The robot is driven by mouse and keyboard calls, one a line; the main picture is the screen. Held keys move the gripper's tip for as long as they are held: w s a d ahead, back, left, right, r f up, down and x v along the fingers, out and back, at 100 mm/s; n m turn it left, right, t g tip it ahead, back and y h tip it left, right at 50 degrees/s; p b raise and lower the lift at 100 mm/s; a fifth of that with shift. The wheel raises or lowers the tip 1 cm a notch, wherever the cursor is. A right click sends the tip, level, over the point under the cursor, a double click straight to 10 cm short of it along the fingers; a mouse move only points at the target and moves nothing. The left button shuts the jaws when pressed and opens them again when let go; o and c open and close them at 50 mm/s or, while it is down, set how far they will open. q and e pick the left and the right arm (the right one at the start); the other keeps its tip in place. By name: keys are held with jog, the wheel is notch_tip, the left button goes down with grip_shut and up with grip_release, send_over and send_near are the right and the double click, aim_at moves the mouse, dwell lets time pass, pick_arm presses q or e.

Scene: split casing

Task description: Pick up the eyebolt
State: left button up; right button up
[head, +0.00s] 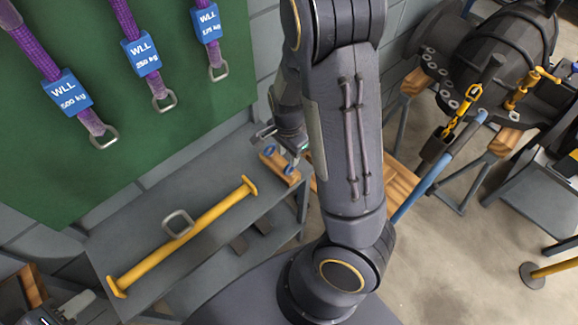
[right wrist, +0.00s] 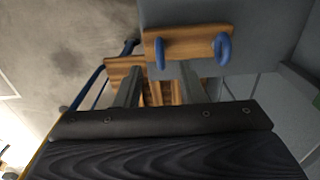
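Two blue eyebolts stand in a wooden block (head: 282,169) at the right end of the grey bench. In the head view one blue ring (head: 270,151) is to the left and another (head: 290,168) is nearer. In the right wrist view the rings (right wrist: 160,52) and (right wrist: 222,48) show on the block's face (right wrist: 190,42). My right gripper (head: 283,140) is just beside the block. Its two fingers (right wrist: 160,78) are apart with no eyebolt held between them. My left gripper (head: 66,312) is at the lower left edge, partly cut off.
A yellow spreader bar (head: 195,232) lies along the grey bench (head: 140,222). Purple slings with blue tags (head: 142,54) hang on a green board (head: 120,160). A dark casing (head: 490,50) and a yellow chain hoist (head: 462,105) are at the right. My right arm hides the middle.

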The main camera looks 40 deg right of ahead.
aim_at(289, 166)
jog(key=f, duration=0.6)
jog(key=shift+d+f, duration=0.25)
jog(key=shift+f, duration=0.15)
grip_shut()
